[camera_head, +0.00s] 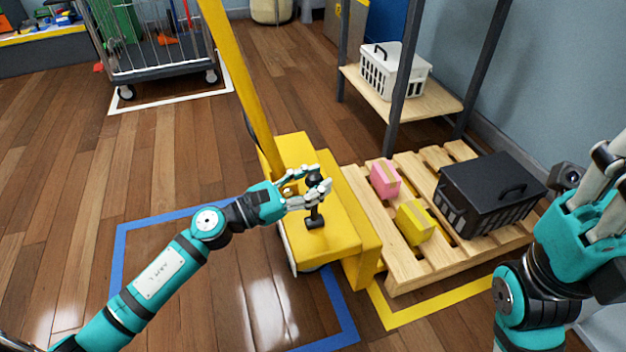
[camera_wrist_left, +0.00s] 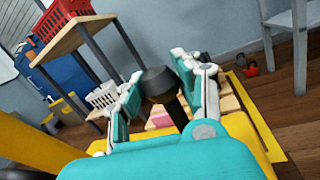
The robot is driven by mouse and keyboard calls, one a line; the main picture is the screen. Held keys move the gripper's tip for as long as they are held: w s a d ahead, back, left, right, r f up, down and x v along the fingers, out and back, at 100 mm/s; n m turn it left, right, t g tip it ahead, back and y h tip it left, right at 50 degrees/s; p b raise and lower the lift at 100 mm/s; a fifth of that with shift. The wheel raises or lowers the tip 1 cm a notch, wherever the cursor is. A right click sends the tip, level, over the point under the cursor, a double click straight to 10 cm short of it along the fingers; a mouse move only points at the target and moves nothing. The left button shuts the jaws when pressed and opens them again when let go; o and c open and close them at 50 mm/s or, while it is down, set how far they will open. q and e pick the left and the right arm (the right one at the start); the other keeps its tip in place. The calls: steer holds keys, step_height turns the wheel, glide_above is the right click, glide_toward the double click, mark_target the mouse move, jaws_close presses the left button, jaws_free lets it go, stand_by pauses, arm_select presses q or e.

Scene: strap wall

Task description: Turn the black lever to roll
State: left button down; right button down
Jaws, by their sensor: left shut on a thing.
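The black lever (camera_head: 315,215) stands on top of a yellow pallet mover (camera_head: 335,236). It looks roughly upright, with a round knob at its top. My left gripper (camera_head: 318,187) is around the lever near its knob and shut on it. In the left wrist view the dark knob (camera_wrist_left: 158,82) sits between the two fingers of the left gripper (camera_wrist_left: 160,100). The fingers hide part of the lever's shaft. My right gripper (camera_head: 606,190) is raised at the right edge, away from the lever; its fingertips are only partly in view.
A wooden pallet (camera_head: 405,278) lies right of the yellow mover, with a pink box (camera_head: 384,179), a yellow box (camera_head: 414,222) and a black crate (camera_head: 490,195). A shelf with a white basket (camera_head: 395,72) stands behind. A yellow post (camera_head: 238,85) rises beside the left gripper. Floor at left is clear.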

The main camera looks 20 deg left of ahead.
arm_select(q)
steer(key=c, duration=0.8)
jaws_free()
steer(key=shift+a, duration=0.1)
steer(key=shift+c, duration=0.2)
steer(key=shift+s, duration=0.1)
steer(key=v, duration=1.2)
